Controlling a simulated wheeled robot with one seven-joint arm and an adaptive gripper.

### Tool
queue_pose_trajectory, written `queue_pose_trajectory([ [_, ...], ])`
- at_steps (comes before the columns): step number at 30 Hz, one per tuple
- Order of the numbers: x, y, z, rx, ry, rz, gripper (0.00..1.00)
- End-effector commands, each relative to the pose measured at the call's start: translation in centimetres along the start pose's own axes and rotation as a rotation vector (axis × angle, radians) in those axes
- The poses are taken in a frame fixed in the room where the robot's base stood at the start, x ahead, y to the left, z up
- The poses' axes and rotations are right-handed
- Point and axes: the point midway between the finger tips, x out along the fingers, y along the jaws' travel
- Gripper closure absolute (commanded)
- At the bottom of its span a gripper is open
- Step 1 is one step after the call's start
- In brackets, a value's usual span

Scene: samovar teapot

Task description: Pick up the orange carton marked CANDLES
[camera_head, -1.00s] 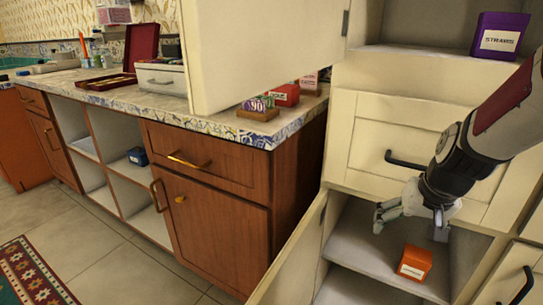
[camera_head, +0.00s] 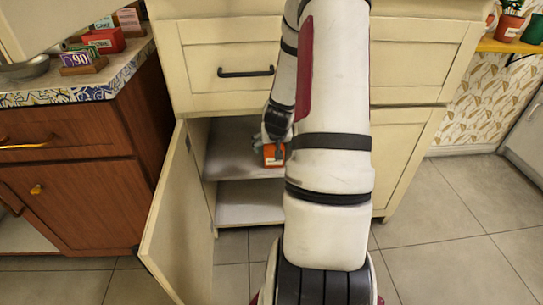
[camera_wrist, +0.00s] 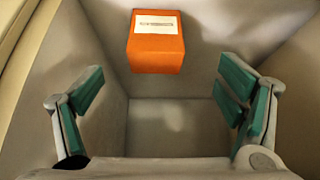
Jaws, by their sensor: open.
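The orange carton (camera_head: 273,156) with a white label stands on the upper shelf inside the open lower cabinet. In the wrist view the carton (camera_wrist: 156,48) is ahead of the open jaws, in the upper middle of the picture and a little left of centre. Its label is too small to read there. My gripper (camera_wrist: 160,108) is open and empty, with its green finger pads wide apart and not touching the carton. In the head view my arm hides most of my gripper and part of the carton.
The cabinet door (camera_head: 178,220) stands open to the left of my arm. The shelf (camera_head: 225,165) has bare room left of the carton, with a lower shelf (camera_head: 248,205) beneath. A drawer (camera_head: 228,70) is above the opening. A counter (camera_head: 120,75) with small boxes stands at left.

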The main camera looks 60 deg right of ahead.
Motion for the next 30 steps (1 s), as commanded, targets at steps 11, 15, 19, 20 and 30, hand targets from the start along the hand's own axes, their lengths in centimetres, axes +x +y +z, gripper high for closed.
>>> queue_pose_trajectory([
  [11,6.3,0.1,0.2,0.002,0.0,0.001,0.13],
  [15,8.0,0.1,0.1,0.001,0.001,0.0,0.13],
  [19,8.6,0.1,0.1,0.0,0.001,0.0,0.13],
  [20,8.8,0.1,0.1,0.0,0.001,0.001,0.13],
  [30,12.8,0.5,0.7,0.001,0.0,0.001,0.13],
])
